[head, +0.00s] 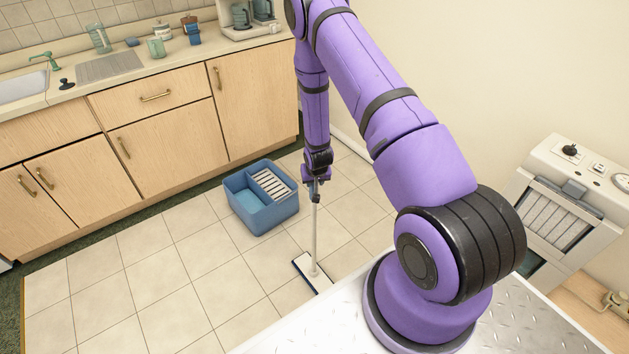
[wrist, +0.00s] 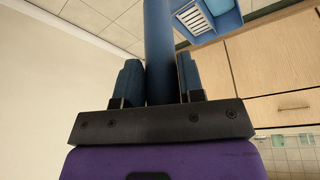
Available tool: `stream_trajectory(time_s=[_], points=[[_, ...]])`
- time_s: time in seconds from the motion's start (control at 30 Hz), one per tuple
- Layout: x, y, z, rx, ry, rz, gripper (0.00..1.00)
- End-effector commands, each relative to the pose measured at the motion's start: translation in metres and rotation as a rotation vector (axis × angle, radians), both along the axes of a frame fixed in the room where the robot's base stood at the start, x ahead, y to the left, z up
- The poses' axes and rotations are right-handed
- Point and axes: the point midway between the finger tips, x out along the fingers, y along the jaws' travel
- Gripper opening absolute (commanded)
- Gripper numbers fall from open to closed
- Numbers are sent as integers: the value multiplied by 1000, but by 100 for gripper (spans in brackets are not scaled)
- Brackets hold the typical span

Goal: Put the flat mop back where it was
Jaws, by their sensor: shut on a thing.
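The flat mop (head: 316,238) stands roughly upright on the tiled floor in the head view, with a pale handle and a flat dark-edged head (head: 311,273) at the bottom. My gripper (head: 315,188) is shut on the upper part of its handle. In the wrist view the handle (wrist: 158,50) appears dark blue and runs between the two fingers of my gripper (wrist: 160,82). The mop head is near my base, and part of it may be hidden by the metal deck edge.
A blue bucket (head: 245,220) with a white slatted wringer stands on the floor left of the mop; it also shows in the wrist view (wrist: 228,18). Wooden cabinets (head: 165,140) line the back left. A pale appliance (head: 565,205) stands at right. Floor tiles at left are clear.

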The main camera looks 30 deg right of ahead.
Motion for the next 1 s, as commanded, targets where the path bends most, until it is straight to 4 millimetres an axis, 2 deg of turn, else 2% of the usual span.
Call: stream_trajectory(time_s=[0.27, 0.3, 0.4, 0.77, 0.87, 1.0], points=[[0, 0, -1, 0, -2, -1, 0], [0, 0, -2, 0, 0, -1, 38], [0, 0, -2, 0, 0, -1, 61], [0, 0, 2, 0, -1, 0, 61], [-3, 1, 10, 0, 0, -1, 61], [-10, 4, 31, 0, -2, -1, 61]])
